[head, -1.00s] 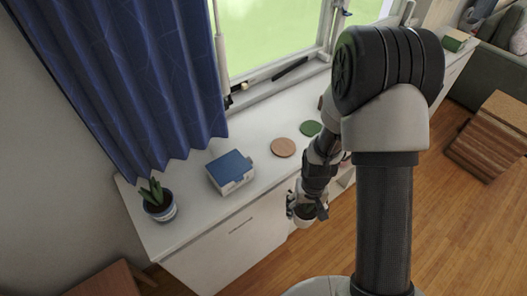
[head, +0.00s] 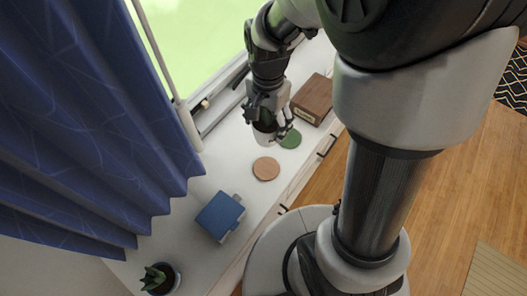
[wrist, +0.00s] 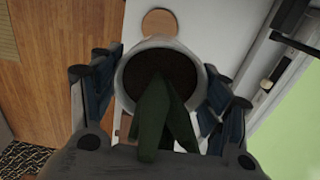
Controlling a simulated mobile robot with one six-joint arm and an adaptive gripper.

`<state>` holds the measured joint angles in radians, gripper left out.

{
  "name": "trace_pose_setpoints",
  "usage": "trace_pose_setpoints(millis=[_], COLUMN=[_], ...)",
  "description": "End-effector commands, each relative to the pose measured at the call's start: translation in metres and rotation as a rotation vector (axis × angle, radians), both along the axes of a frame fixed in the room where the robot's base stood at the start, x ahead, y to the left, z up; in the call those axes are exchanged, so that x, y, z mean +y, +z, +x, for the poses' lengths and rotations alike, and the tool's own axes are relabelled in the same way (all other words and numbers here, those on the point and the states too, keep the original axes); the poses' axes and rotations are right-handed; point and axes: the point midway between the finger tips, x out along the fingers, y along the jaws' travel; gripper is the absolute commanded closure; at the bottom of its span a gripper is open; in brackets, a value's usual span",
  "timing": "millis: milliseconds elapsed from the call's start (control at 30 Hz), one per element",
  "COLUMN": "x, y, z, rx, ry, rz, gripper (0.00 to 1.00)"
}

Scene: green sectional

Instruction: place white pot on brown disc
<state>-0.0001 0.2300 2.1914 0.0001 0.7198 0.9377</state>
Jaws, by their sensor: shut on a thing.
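My gripper (head: 270,119) is shut on a white pot (head: 263,137) with dark soil and a green plant. In the wrist view the pot (wrist: 126,77) sits between the two fingers, with green leaves (wrist: 163,118) toward the camera. The brown disc (head: 266,168) lies flat on the white counter, just below the pot in the head view and apart from it. The disc also shows beyond the pot's rim in the wrist view (wrist: 160,20). I cannot tell how high the pot is above the counter.
A green disc (head: 289,138) lies right beside the held pot in the head view. A brown box (head: 312,98) stands farther back. A blue-topped box (head: 219,214) and another potted plant (head: 160,278) stand nearer. A window and blue curtain (head: 90,130) border the counter.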

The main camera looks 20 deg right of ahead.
Motion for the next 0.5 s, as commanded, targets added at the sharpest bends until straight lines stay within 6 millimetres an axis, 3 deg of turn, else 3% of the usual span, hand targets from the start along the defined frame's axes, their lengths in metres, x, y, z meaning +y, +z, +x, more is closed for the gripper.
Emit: trace_pose_setpoints(millis=[300, 500], x=[0.0, 0.0], y=[-0.086, -0.128], z=[-0.001, -0.001], rx=[0.005, 0.004], ry=[0.002, 0.002], rz=[0.0, 0.0], gripper=[0.73, 0.73])
